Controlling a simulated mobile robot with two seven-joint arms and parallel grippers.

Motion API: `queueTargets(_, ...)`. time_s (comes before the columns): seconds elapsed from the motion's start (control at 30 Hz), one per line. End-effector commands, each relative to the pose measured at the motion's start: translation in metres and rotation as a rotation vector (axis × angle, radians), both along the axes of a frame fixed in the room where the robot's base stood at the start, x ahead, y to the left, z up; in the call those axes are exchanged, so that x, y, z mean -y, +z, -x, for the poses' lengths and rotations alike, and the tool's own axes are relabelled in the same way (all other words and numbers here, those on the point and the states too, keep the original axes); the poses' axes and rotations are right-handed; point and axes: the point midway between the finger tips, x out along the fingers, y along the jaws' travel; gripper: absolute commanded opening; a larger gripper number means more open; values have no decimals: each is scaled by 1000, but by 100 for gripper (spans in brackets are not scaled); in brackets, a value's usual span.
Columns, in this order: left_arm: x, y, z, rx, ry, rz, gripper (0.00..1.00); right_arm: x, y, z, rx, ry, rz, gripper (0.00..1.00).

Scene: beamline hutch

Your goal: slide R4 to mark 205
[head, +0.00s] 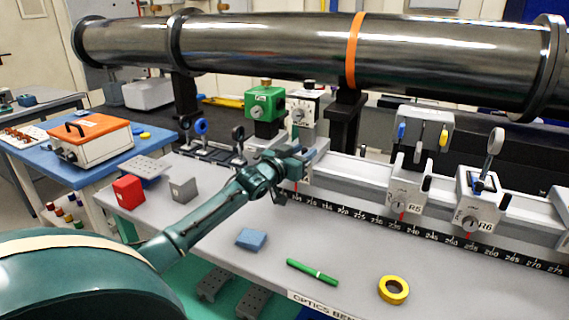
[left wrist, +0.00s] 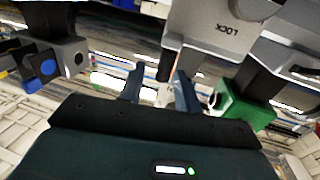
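A grey carriage (head: 309,128) with a white dial stands on the rail left of the R5 carriage (head: 405,190). Its label is hidden behind my left gripper, so I cannot read whether it is R4. A red pointer (head: 296,185) shows below it at the scale (head: 345,211); mark 205 is not readable. My left gripper (head: 300,158) is at the front of this carriage. In the left wrist view the two fingers (left wrist: 157,88) are apart, close to a dark lever under a grey block marked LOCK (left wrist: 232,30). I see no contact. My right gripper is out of view.
The R6 carriage (head: 478,205) stands right of R5. A green-topped unit (head: 264,104) is behind left. On the bench front lie a blue block (head: 251,239), a green marker (head: 312,271) and yellow tape (head: 393,290). A big dark pipe (head: 270,48) runs above.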

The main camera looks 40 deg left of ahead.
Motion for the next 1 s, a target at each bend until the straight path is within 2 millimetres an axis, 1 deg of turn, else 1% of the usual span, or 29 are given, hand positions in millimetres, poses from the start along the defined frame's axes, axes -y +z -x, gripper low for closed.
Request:
queueTargets(0.03, 0, -2, 8, -2, -1, -2, 33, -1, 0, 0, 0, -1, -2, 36)
queueTargets(0.4, 3, -2, 73, -3, -1, -3, 33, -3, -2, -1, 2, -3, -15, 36)
queueTargets(0.6, 4, -1, 100, -1, -1, -1, 33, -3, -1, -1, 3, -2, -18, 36)
queueTargets(0.8, 4, 0, 114, 0, 0, -1, 33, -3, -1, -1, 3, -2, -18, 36)
queueTargets(1.0, 5, 1, 116, 1, 0, -1, 33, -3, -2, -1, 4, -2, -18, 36)
